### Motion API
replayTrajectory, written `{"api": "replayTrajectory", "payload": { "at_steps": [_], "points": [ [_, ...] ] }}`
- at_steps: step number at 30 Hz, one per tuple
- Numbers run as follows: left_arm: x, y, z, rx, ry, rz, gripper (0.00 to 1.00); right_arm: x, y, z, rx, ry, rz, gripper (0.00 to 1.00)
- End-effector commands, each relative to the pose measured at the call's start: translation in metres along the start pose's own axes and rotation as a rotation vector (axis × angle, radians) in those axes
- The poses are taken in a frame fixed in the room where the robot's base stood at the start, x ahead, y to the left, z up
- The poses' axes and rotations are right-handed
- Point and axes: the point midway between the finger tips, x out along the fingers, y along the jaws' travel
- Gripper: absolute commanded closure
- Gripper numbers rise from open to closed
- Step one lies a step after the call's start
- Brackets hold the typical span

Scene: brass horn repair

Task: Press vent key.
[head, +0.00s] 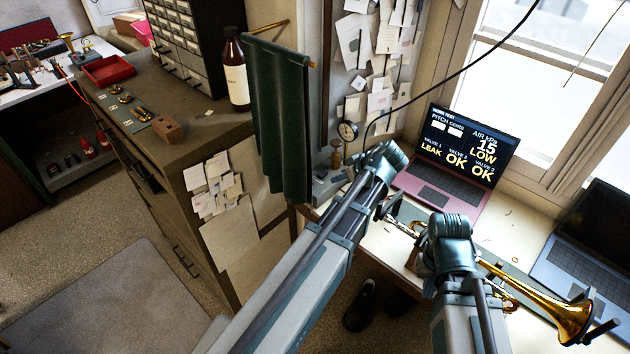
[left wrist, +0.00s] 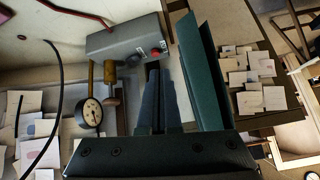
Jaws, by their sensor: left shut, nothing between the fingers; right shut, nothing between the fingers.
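A grey box (left wrist: 125,38) in the left wrist view carries a red button (left wrist: 155,52) and a small switch (left wrist: 139,49). I cannot tell which part is the vent key. A round gauge (left wrist: 90,112) stands beside the box, and it also shows in the head view (head: 348,131). My left gripper (left wrist: 154,68) is shut and empty, its fingertips close to the red button's side of the box; I cannot tell whether they touch. In the head view my left arm hides it. My right arm crosses in front of a brass horn (head: 560,318); its jaws are hidden.
A green curtain (head: 280,118) hangs close beside the box and my left gripper (left wrist: 205,75). A pink laptop (head: 455,160) reads air 15 LOW, valve 1 LEAK, valves 2 and 3 OK. A second laptop (head: 590,255) stands right. A cabinet with a brown bottle (head: 233,72) is left.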

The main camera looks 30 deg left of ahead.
Motion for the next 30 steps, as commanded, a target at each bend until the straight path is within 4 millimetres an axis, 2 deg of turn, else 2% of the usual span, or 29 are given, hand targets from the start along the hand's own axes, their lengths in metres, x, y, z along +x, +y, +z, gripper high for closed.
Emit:
{"api": "replayTrajectory", "payload": {
  "at_steps": [1,3,7,19,22,26,30],
  "points": [
    [0.006,0.004,-0.012,-0.056,0.025,-0.007,1.0,0.001,0.0,0.0,0.0,0.0,0.0,1.0],
    [0.01,0.005,-0.024,-0.119,0.054,-0.01,1.0,0.001,0.0,0.0,0.0,0.0,0.0,1.0],
    [0.015,0.005,-0.036,-0.186,0.085,-0.015,1.0,0.002,0.0,0.0,0.0,0.0,0.0,1.0],
    [0.016,0.004,-0.039,-0.207,0.094,-0.015,1.0,0.002,0.0,0.0,0.0,0.0,0.0,1.0],
    [0.022,0.005,-0.038,-0.208,0.094,-0.015,1.0,0.006,-0.001,0.0,0.0,0.0,0.0,1.0],
    [0.04,0.005,-0.038,-0.208,0.094,-0.015,1.0,0.021,-0.002,-0.001,0.001,0.0,0.0,1.0],
    [0.07,0.004,-0.039,-0.209,0.093,-0.016,1.0,0.042,-0.004,-0.003,0.001,0.0,0.0,1.0]
  ]
}}
